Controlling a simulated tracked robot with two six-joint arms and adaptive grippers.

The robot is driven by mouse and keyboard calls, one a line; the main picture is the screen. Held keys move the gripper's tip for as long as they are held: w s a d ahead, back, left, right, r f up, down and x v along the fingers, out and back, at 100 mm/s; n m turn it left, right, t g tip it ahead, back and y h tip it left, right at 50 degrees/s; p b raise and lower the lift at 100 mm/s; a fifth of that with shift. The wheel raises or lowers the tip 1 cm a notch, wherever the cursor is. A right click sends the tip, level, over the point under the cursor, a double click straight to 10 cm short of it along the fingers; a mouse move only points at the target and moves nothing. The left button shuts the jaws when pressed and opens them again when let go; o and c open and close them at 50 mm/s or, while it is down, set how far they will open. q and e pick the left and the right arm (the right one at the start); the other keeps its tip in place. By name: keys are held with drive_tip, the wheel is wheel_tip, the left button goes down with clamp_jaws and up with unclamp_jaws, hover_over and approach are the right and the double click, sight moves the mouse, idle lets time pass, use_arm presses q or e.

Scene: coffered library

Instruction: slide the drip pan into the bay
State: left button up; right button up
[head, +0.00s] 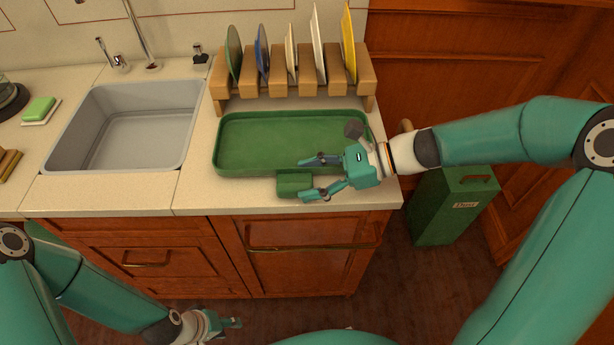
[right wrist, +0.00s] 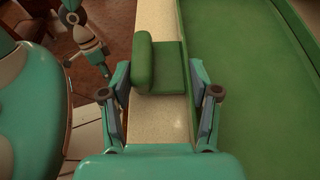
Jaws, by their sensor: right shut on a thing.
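The drip pan (head: 262,157) is a long, shallow green tray lying on the counter in front of and partly below the wooden plate rack (head: 290,84). A green handle (head: 294,185) stands out from its front side. The low gap under the rack, between its legs, appears to be the bay. My right gripper (head: 305,180) is shut on the handle, which shows between the fingers in the right wrist view (right wrist: 144,65).
Several plates stand upright in the rack. A grey sink (head: 130,120) lies to the left, with a green sponge (head: 39,108) beyond it. The counter's front edge runs close before the pan. A green bin (head: 450,207) stands on the floor at right.

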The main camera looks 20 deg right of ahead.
drive_tip(key=shift+f, duration=0.35)
drive_tip(key=o, duration=1.6)
drive_tip(key=shift+c, duration=0.2)
drive_tip(key=v, duration=1.2)
drive_tip(key=shift+f, duration=0.1)
